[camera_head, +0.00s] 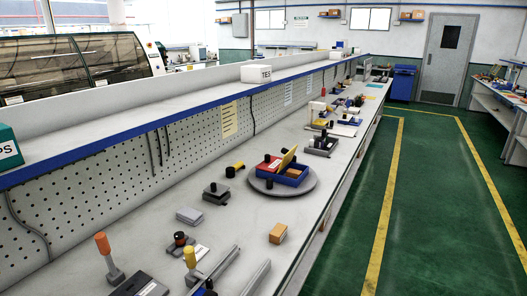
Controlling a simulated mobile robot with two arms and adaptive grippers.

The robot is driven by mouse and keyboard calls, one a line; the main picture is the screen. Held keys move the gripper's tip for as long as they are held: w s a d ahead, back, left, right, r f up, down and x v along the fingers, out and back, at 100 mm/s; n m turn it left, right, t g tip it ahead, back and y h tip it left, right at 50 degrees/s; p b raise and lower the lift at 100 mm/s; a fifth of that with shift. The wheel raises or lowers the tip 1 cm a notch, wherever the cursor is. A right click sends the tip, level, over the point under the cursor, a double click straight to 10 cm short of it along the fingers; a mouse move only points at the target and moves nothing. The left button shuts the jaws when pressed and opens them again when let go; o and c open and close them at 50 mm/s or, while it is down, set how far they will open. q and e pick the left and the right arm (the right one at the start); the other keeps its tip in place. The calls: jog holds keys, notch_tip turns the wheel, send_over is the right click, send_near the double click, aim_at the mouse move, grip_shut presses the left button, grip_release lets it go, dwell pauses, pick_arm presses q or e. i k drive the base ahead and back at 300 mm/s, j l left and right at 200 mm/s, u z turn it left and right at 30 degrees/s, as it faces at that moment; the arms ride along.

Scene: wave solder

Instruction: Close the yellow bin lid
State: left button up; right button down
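A yellow lid (288,158) stands tilted up, open, on a small red and blue bin box (291,177). The box sits on a round grey turntable (309,184) in the middle of the long bench. A small dark knob shows at the lid's upper end. A red part with a white label lies at the box's left side. The inside of the box is mostly hidden by the lid. Neither of my grippers can be made out in this view.
The grey bench (235,230) holds a black-knobbed block (216,192), a tan box (278,233), a grey block (190,216) and an orange-handled tool (104,246). Metal rails lie at the front. A pegboard (190,140) backs the bench. Green floor (345,235) is clear at right.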

aim_at(288, 157)
jog(key=i+l+u, duration=0.15)
jog(key=u, duration=0.3)
jog(key=i+l+u, duration=0.1)
jog(key=l+u, duration=0.35)
jog(key=j, duration=0.1)
